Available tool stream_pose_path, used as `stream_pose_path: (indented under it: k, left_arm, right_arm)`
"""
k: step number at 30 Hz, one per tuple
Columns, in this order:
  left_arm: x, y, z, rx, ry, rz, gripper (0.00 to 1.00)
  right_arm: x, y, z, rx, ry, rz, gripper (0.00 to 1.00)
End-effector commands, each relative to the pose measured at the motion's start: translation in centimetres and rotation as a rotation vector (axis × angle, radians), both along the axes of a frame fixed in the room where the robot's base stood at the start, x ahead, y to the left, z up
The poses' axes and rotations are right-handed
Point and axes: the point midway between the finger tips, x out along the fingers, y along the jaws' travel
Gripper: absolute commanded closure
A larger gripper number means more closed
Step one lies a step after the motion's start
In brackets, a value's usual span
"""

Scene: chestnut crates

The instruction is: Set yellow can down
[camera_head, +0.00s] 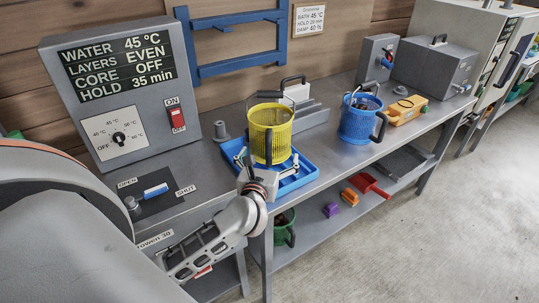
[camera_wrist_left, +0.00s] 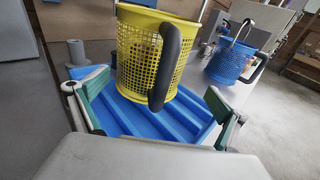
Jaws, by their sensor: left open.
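The yellow can (camera_head: 285,135) is a mesh basket with a dark side handle. It stands upright in the blue ribbed tray (camera_head: 309,174) on the grey bench, and its handle faces my left gripper. My left gripper (camera_head: 264,172) is at the tray's near side, just in front of the can. In the left wrist view the yellow can (camera_wrist_left: 136,52) is ahead, with its handle between the spread fingers of my gripper (camera_wrist_left: 157,88). The fingers are open and apart from the handle. The blue tray (camera_wrist_left: 125,112) shows below the can. My right gripper is not in view.
A blue mesh can (camera_head: 358,122) stands farther right on the bench, beside a yellow-orange box (camera_head: 408,110). A control box (camera_head: 120,90) with a display stands at the left. The lower shelf holds a green can (camera_head: 284,228), a purple piece (camera_head: 331,210) and a red scoop (camera_head: 368,184).

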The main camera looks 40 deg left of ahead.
Motion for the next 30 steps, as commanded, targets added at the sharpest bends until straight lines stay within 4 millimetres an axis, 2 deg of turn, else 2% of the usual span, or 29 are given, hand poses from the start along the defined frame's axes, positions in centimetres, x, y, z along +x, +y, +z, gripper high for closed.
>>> stream_pose_path:
  k: [7, 21, 25, 30]
  left_arm:
    - [-0.9, -0.5, 0.2, 0.001, -0.002, -0.002, 0.0]
    - [-9.0, -3.8, 1.1, -0.001, -0.001, -0.002, 0.0]
    - [-10.3, -4.3, 1.3, 0.001, -0.002, -0.001, 0.0]
    - [-11.0, -4.6, 1.5, 0.0, -0.003, 0.0, 0.0]
  right_arm:
    - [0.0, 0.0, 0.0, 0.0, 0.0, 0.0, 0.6]
    - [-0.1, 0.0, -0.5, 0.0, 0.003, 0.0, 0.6]
    - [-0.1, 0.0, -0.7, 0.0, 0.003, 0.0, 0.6]
    - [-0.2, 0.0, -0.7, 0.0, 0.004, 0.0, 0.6]
